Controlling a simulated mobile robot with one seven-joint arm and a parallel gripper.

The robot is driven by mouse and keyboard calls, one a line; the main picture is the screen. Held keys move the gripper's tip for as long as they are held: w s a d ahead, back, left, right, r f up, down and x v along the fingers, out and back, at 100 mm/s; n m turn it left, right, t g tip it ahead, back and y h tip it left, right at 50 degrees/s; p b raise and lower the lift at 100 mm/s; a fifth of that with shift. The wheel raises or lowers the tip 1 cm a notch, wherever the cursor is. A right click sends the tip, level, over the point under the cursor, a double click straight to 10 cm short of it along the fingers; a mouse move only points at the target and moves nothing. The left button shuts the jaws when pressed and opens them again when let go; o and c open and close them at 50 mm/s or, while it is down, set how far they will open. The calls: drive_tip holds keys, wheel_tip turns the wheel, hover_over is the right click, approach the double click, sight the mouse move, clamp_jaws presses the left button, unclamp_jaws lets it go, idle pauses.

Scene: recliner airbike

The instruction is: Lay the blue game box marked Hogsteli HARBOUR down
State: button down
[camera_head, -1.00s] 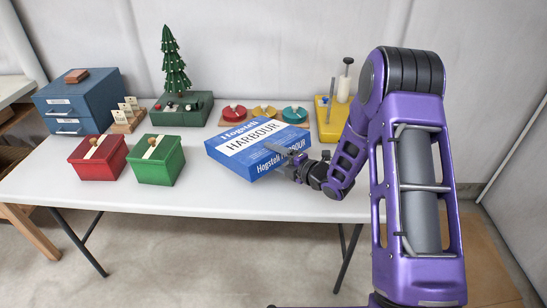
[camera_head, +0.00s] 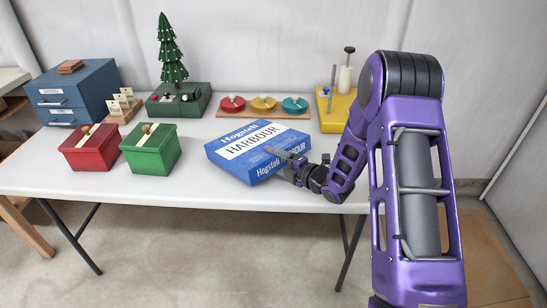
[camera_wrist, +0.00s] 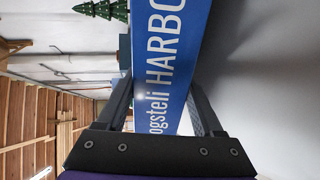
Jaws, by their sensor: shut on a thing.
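The blue game box (camera_head: 232,164) has a white band reading HARBOUR on its broad face and "Hogsteli HARBOUR" on its near side. In the head view it is over the front middle of the white table (camera_head: 180,188), broad face up. I cannot tell whether its underside touches the table all over. My gripper (camera_head: 281,158) is shut on its near right part. In the wrist view the two fingers of my gripper (camera_wrist: 160,95) are on either side of the box (camera_wrist: 170,65), whose printed side fills the middle. The box hides the table beneath it.
A red box (camera_head: 90,155) and a green box (camera_head: 150,157) stand to the left. Behind are a tray with coloured discs (camera_head: 263,113), a small tree (camera_head: 171,55) on a green base, and a yellow stand (camera_head: 338,119). Blue drawers (camera_head: 72,97) stand back left.

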drive_tip(key=shift+f, duration=0.2)
idle(0.6)
drive_tip(key=shift+c, duration=1.5)
unclamp_jaws()
drive_tip(key=shift+f, duration=0.1)
drive_tip(key=shift+r, duration=0.25)
drive_tip(key=shift+d, duration=0.1)
drive_tip(key=shift+s+f+v, duration=0.1)
drive_tip(key=shift+f+v, duration=0.15)
drive_tip(key=shift+v, duration=1.2)
drive_tip(key=shift+s+f+v, duration=0.1)
drive_tip(key=shift+f+v, duration=0.1)
drive_tip(key=shift+v, duration=1.25)
drive_tip(key=shift+s+f+v, duration=0.1)
drive_tip(key=shift+f+v, duration=0.15)
drive_tip(key=shift+v, duration=1.15)
drive_tip(key=o, duration=0.3)
drive_tip(key=shift+f, duration=0.1)
